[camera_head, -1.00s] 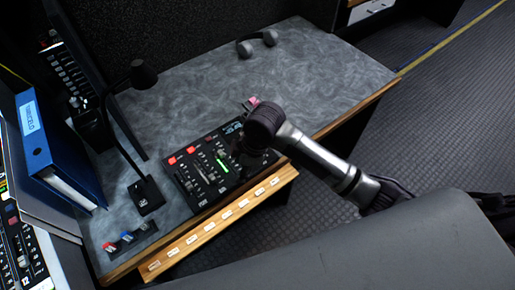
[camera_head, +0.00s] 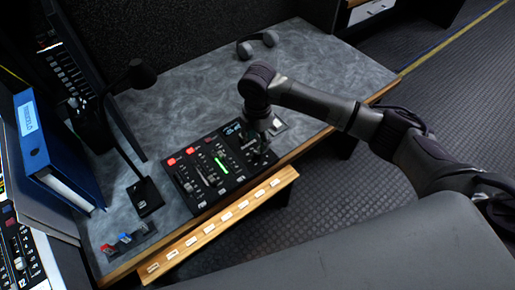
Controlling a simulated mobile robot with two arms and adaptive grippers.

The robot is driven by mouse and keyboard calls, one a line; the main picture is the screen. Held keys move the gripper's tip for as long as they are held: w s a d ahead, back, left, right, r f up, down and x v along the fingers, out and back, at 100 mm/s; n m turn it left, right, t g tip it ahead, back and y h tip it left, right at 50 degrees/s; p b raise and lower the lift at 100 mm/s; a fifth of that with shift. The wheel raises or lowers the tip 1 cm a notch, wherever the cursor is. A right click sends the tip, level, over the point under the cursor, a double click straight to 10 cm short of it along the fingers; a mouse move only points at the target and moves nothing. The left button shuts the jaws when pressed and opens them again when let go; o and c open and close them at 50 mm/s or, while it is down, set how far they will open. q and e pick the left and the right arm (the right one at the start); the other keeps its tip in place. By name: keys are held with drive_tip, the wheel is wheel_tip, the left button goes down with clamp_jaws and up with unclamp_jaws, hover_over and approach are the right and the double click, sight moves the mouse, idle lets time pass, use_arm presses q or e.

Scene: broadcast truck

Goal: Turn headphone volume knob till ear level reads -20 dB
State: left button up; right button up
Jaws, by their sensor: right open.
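A black control panel (camera_head: 203,178) lies on the desk, with red lit buttons, several sliders and a green lit level bar (camera_head: 221,165). My right gripper (camera_head: 261,152) points down at the panel's right end, with its fingers low over that part. It is open, and I see nothing held in it. The headphone volume knob cannot be made out; the gripper covers part of the panel's right end. The ear level reading is too small to read. Grey headphones (camera_head: 245,49) lie at the back of the desk. My left gripper is out of view.
A gooseneck microphone (camera_head: 145,196) stands left of the panel, beside a blue binder (camera_head: 50,150). A small block with coloured buttons (camera_head: 127,240) is at the front left. A wooden strip with labels (camera_head: 220,227) runs along the front edge.

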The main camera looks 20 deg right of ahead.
sight(258, 151)
drive_tip(key=shift+f, duration=2.75)
clamp_jaws()
